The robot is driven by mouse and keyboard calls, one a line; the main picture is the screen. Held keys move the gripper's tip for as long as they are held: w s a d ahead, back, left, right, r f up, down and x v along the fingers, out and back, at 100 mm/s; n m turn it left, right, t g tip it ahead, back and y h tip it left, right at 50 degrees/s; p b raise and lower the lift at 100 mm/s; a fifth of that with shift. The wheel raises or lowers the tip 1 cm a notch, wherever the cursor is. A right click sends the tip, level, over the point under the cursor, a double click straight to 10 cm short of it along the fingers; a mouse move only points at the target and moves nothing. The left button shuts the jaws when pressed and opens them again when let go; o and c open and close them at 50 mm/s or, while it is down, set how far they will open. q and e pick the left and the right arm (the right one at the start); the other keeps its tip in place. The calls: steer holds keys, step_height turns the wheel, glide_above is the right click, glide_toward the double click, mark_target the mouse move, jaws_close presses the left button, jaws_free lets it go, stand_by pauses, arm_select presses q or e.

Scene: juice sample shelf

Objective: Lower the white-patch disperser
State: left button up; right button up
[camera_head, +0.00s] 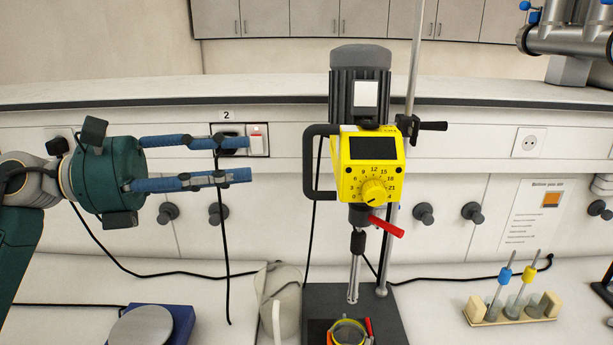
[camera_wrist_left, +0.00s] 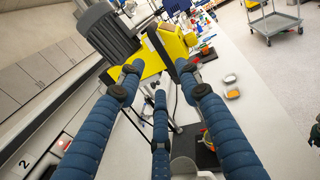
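The disperser (camera_head: 372,168) has a yellow front with a dial, a dark ribbed motor on top and a white patch on that motor. It is mounted on an upright metal rod, its shaft pointing down above a small vessel (camera_head: 348,331) on the dark base plate (camera_head: 330,293). A black loop handle (camera_head: 309,165) is on its left side, and a red lever (camera_head: 386,227) sits below the dial. My left gripper (camera_head: 249,160) is open and empty, left of the handle, with a gap between. In the left wrist view its blue fingers point toward the disperser (camera_wrist_left: 178,44). My right gripper is out of view.
A pale jug (camera_head: 279,300) stands left of the base plate. A blue scale (camera_head: 143,326) is at the front left. Black cables run along the counter, and a clamp knob (camera_head: 433,126) sticks out right of the rod.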

arm_select(q)
steer(key=d+p, duration=0.2)
steer(key=d, duration=0.1)
steer(key=p, duration=0.4)
glide_above(307, 194)
steer(key=w, duration=0.1)
steer(key=shift+w+r, duration=0.1)
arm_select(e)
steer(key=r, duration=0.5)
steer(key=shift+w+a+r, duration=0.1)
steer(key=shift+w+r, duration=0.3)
arm_select(q)
steer(key=shift+c, duration=0.5)
jaws_close()
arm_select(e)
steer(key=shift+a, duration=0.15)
